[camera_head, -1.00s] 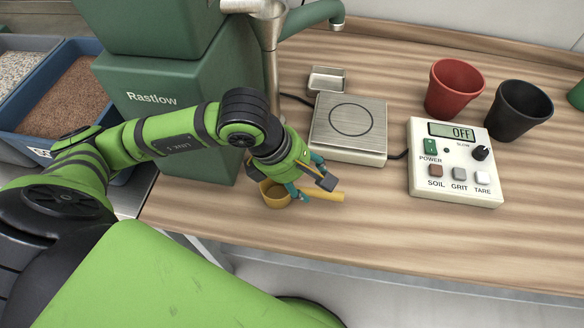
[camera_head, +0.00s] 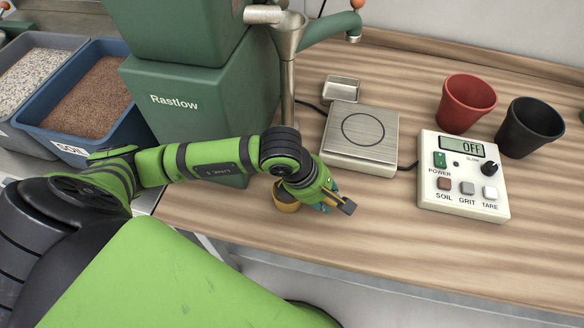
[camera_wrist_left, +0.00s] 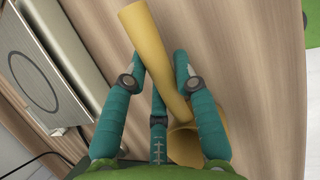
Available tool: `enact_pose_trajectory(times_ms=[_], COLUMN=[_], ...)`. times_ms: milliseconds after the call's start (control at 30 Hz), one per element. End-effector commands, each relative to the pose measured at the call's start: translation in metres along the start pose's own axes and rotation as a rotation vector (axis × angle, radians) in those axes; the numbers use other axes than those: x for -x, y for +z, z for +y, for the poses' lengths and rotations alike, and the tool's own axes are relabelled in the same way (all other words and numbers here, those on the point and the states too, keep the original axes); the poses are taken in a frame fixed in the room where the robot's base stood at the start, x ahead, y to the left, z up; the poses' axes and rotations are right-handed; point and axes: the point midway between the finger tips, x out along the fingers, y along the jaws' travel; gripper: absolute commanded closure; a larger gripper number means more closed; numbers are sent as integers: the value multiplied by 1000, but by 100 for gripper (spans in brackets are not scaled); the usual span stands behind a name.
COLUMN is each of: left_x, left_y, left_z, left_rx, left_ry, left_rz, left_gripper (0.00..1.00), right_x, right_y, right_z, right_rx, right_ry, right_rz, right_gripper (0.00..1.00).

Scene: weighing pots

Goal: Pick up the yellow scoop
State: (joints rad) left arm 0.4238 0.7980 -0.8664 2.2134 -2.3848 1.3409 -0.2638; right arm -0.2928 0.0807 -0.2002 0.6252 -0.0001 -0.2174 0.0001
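The yellow scoop (camera_head: 285,206) is at the front of the wooden counter, in front of the green Rastlow box. In the head view its cup shows left of my left gripper (camera_head: 335,196), which covers most of the handle. In the left wrist view the scoop's handle (camera_wrist_left: 150,45) runs between the teal fingers of my left gripper (camera_wrist_left: 160,65), with a fingertip close on each side. I cannot tell whether the fingers press on it. The cup shows partly behind the right finger. My right gripper is not in view.
A scale (camera_head: 361,138) and a small metal tray (camera_head: 341,88) stand behind the gripper. A control box (camera_head: 462,178) reading OFF, a red pot (camera_head: 466,103) and a black pot (camera_head: 528,127) are to the right. The green box (camera_head: 195,118) stands close on the left. The counter's front right is clear.

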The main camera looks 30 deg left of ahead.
Motion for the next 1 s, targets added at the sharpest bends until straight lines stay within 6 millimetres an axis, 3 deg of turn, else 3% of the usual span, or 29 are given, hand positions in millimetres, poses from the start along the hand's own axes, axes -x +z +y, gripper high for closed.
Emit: enact_pose_trajectory(times_ms=[467,700,800,900,1000], left_x=[7,40,55,78,90], left_y=[3,16,16,19,22], left_z=[2,9,-14,-34,-36], left_rx=[-1,-4,-6,-7,7], left_ry=[2,7,1,1,-5], left_rz=[-2,-2,-2,-1,5], left_gripper=[100,100,100,100,100], right_x=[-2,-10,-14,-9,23], right_y=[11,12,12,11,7], right_z=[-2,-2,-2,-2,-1], right_rx=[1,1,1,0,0], right_ry=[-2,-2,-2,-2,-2], right_rz=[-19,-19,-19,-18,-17], right_gripper=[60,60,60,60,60])
